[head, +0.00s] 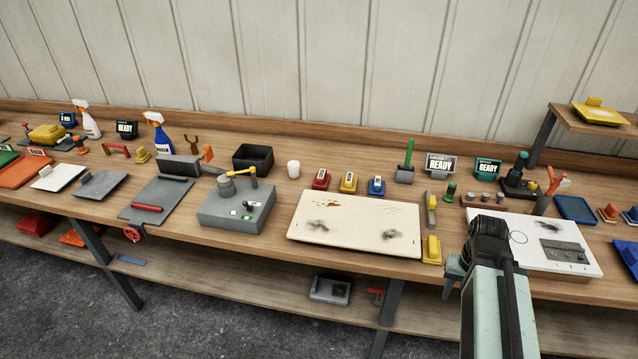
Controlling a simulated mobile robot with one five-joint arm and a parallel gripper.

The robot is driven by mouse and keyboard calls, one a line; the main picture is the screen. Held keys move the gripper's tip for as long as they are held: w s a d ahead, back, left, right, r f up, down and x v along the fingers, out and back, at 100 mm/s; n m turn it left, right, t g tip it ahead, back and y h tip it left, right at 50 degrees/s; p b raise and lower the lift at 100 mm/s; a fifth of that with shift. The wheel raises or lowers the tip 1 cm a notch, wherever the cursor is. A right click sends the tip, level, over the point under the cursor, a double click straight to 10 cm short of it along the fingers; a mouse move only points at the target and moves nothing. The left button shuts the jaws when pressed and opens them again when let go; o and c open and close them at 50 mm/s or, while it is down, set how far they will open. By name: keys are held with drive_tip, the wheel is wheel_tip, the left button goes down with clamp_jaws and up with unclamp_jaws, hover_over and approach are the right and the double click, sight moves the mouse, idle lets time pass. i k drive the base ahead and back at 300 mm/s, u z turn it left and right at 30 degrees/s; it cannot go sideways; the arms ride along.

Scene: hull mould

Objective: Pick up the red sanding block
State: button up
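A small red block (321,180), which looks like the red sanding block, sits on the wooden bench at the back edge of a cream panel (355,222). It is the leftmost in a row with a yellow block (349,183) and a blue block (376,187). My arm rises from the bottom right over the front edge of the bench. My gripper (453,275) shows only in part beside the arm's dark joint, well to the right of and nearer than the red block. Its fingers are too hidden to tell open from shut.
A white cup (293,169) and a black bin (253,158) stand left of the red block. A grey box with a yellow lever (237,207) is farther left. A yellow block (431,249) lies near my gripper. Bare bench lies behind the row of blocks.

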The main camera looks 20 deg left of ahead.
sight(322, 181)
drive_tip(key=u, duration=1.6)
drive_tip(key=i, duration=0.65)
drive_tip(key=u, duration=0.05)
